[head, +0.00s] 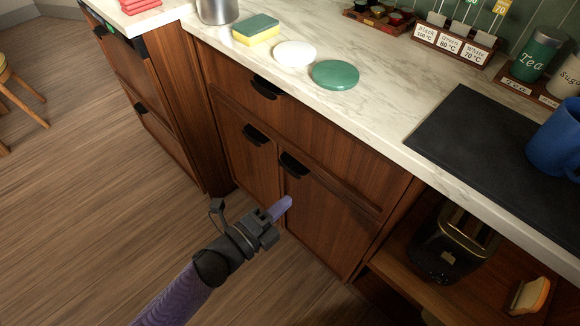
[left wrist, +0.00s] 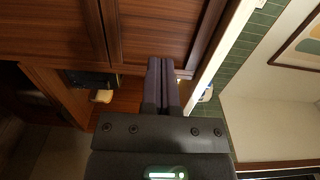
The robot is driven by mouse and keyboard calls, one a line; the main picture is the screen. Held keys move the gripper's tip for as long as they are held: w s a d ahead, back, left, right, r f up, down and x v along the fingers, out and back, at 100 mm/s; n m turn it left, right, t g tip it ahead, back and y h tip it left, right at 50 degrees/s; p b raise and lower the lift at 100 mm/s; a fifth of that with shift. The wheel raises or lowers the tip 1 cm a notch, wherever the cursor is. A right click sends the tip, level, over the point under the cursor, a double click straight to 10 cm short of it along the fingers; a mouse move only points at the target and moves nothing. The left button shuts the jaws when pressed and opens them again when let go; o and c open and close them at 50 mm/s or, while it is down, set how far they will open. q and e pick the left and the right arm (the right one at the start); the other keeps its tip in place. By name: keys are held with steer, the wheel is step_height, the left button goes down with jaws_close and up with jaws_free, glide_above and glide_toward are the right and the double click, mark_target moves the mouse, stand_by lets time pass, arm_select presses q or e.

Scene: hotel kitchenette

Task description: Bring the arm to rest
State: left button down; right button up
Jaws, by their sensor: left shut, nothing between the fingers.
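My left arm comes in from the lower left of the head view. Its gripper (head: 284,206) is in front of the wooden lower cabinet doors, below the counter's front edge. The gripper is shut and empty. In the left wrist view its two purple fingers (left wrist: 161,82) lie side by side, pointing at the wooden cabinet front (left wrist: 155,30). I cannot tell how close the fingertips are to the wood. My right gripper is not in either view.
The marble counter (head: 375,105) holds a green disc (head: 335,75), a white disc (head: 294,54), a sponge (head: 256,30), a black mat (head: 480,140) and a blue mug (head: 556,140). A toaster (head: 452,245) stands on the open shelf at right.

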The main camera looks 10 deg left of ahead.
arm_select(q)
steer(key=s+a+f+n+g+y+p, duration=0.1)
steer(key=s+a+f+n+g+y, duration=0.15)
steer(key=s+f+n, duration=0.2)
steer(key=s+a+f+n+g+y+p, duration=0.1)
steer(key=s+a+f+n+y, duration=0.2)
steer(key=f, duration=0.3)
steer(key=s+a+f+n+g+y+p, duration=0.1)
steer(key=s+a+f+n+y, duration=0.1)
steer(key=s+a+f+n, duration=0.3)
steer(key=s+a+f+n+g+y, duration=0.1)
steer(key=s+f+n+g, duration=0.2)
steer(key=s, duration=0.6)
steer(key=s+a+f+n+g+y+p, duration=0.1)
steer(key=s+f+n+g, duration=0.1)
steer(key=s, duration=0.7)
steer(key=s+a+f+n+g+y, duration=0.2)
steer(key=s+n+g, duration=0.3)
steer(key=s, duration=0.4)
steer(key=shift+f+g+p, duration=0.3)
steer(key=shift+f+g, duration=0.05)
steer(key=shift+f, duration=0.45)
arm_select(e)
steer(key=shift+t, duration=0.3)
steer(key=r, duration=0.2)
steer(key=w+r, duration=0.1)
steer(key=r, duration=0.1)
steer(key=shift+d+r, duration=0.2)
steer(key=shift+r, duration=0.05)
